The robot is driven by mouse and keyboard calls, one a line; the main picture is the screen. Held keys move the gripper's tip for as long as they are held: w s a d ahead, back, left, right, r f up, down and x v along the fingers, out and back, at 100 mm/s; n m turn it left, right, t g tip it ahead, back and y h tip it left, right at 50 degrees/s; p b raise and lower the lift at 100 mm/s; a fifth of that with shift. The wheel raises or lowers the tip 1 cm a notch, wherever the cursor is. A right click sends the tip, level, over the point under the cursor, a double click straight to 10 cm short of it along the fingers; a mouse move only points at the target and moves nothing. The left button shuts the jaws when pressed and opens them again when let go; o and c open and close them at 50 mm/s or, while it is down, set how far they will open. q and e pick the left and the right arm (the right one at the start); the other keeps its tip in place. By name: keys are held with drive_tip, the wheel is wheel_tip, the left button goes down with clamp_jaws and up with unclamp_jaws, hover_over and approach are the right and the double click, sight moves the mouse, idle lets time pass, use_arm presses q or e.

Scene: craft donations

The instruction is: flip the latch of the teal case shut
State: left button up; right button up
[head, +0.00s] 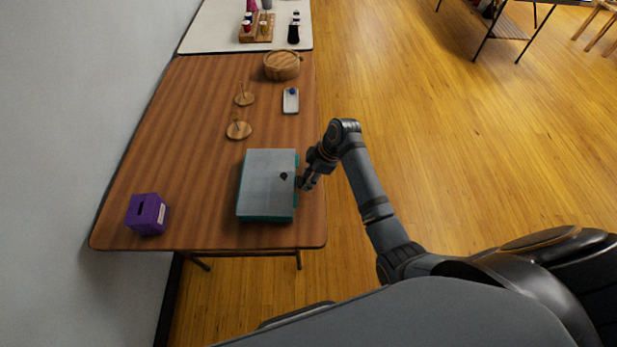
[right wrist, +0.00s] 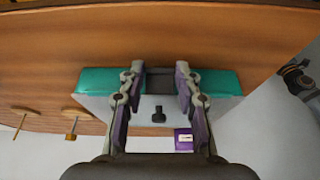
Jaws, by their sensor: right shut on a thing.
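The teal case (head: 264,212) lies closed on the wooden table, with a grey lid (head: 267,165) and a small dark knob (head: 284,176) on top. My right gripper (head: 302,185) is at the case's right side. In the right wrist view, my right gripper (right wrist: 160,72) has its two purple-padded fingers either side of a dark grey latch (right wrist: 159,84) on the teal front edge (right wrist: 220,82). It is shut on the latch; the fingers partly hide it. The latch's exact angle is hard to tell. My left gripper is not in view.
A purple box (head: 147,214) stands left of the case. Two wooden stands (head: 238,130) (head: 245,98), a white tray (head: 291,101) and a round wooden box (head: 282,65) are farther back. The wooden table (head: 190,130) has free room left of the case.

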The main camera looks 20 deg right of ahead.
drive_tip(key=shift+f, duration=0.1)
drive_tip(key=shift+d+f+y, duration=0.15)
drive_tip(key=shift+y, duration=0.55)
drive_tip(key=shift+f+t+y+b, duration=0.4)
drive_tip(key=shift+y+b, duration=0.05)
drive_tip(key=shift+y, duration=0.15)
drive_tip(key=shift+f+t+y+b, duration=0.4)
drive_tip(key=shift+y+b, duration=0.6)
drive_tip(key=shift+b, duration=0.2)
drive_tip(key=shift+y+b, duration=0.5)
drive_tip(key=shift+b, duration=0.4)
drive_tip(key=shift+a+r, duration=0.1)
drive_tip(key=shift+a, duration=0.1)
drive_tip(key=o, duration=1.2)
drive_tip(key=shift+c, duration=0.2)
